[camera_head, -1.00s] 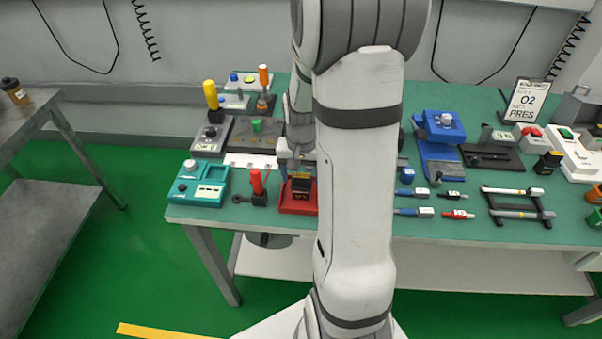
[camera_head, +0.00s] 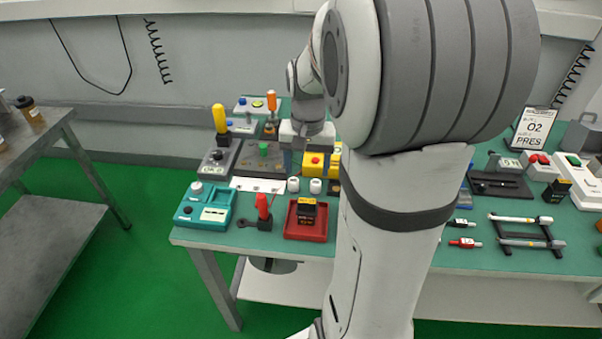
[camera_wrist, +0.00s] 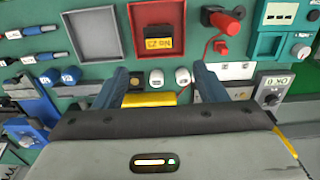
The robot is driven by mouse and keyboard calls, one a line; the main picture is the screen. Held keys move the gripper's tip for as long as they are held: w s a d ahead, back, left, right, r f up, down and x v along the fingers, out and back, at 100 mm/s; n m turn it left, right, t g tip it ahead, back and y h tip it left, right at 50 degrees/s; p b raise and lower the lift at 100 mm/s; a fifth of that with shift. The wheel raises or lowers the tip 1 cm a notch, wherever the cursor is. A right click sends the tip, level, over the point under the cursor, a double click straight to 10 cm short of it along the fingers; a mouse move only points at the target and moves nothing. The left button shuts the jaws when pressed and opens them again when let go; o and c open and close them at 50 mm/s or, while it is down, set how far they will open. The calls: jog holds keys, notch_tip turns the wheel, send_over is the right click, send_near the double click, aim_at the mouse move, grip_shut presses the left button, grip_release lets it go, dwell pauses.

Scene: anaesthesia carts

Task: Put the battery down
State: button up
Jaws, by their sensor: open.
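The battery (camera_head: 307,207) is a small black block with an orange label. It sits in a red tray (camera_head: 303,234) near the table's front edge, and also shows inside the red tray in the wrist view (camera_wrist: 158,39). My gripper (camera_wrist: 163,78) is open and empty, its two dark fingers spread apart in the wrist view. The battery lies beyond the fingertips, apart from them. In the head view my arm covers part of the table and the fingers are hard to make out.
A grey tray (camera_wrist: 97,17) lies beside the red one. A red-handled tool (camera_head: 263,207) and a teal device (camera_head: 203,217) stand left of the red tray. A yellow box with a red button (camera_head: 316,164) and two white-topped cylinders (camera_head: 304,185) are behind it. Several tools crowd the table.

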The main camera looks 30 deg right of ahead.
jog(key=s+a+r+n+t, duration=0.3)
jog(key=s+a+n, duration=0.3)
jog(key=s+a, duration=0.6)
jog(key=shift+s+r+n, duration=0.2)
jog(key=shift+r+n, duration=0.1)
jog(key=shift+r, duration=0.05)
jog(key=shift+c, duration=0.6)
